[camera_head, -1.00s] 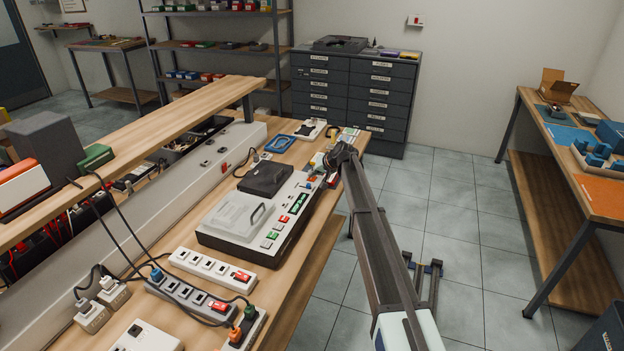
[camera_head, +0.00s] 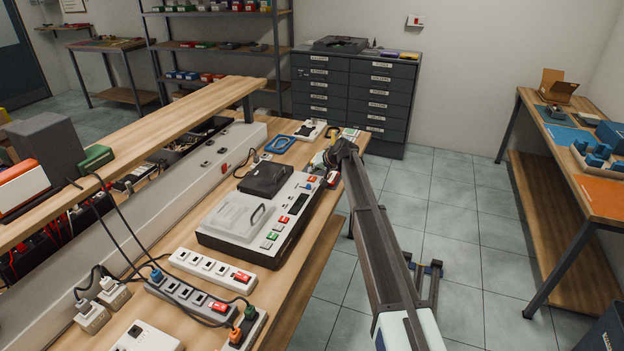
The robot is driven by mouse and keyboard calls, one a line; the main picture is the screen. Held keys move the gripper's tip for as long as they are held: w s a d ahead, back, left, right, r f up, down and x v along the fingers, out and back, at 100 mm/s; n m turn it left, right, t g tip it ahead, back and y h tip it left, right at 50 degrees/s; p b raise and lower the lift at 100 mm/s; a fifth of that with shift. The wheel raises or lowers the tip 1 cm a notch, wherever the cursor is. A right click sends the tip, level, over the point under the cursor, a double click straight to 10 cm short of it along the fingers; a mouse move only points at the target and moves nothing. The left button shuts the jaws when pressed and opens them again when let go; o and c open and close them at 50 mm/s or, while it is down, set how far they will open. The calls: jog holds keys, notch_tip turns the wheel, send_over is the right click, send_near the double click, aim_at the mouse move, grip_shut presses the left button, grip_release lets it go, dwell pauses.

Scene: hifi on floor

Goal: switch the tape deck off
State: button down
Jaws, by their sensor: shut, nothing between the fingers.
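The tape deck (camera_head: 232,214) is a pale, dark-sided unit on the wooden bench. It has a clear lid with a handle, a row of green, white and red buttons and a small display (camera_head: 298,204), which is dark. A red button (camera_head: 311,178) shows near its far right end. My gripper (camera_head: 328,172) is shut and empty at that far right end. It is small and partly hidden by my arm, and I cannot tell whether it touches the deck.
A dark box (camera_head: 265,180) lies beside the deck's far side. White (camera_head: 212,270) and grey (camera_head: 188,298) power strips with red switches lie in front of it, with cables around. A grey trunking and raised shelf (camera_head: 150,120) run along the left.

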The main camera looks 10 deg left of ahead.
aim_at(313, 179)
notch_tip(313, 179, up, 6)
jog(key=shift+p, duration=0.55)
dwell(0.3)
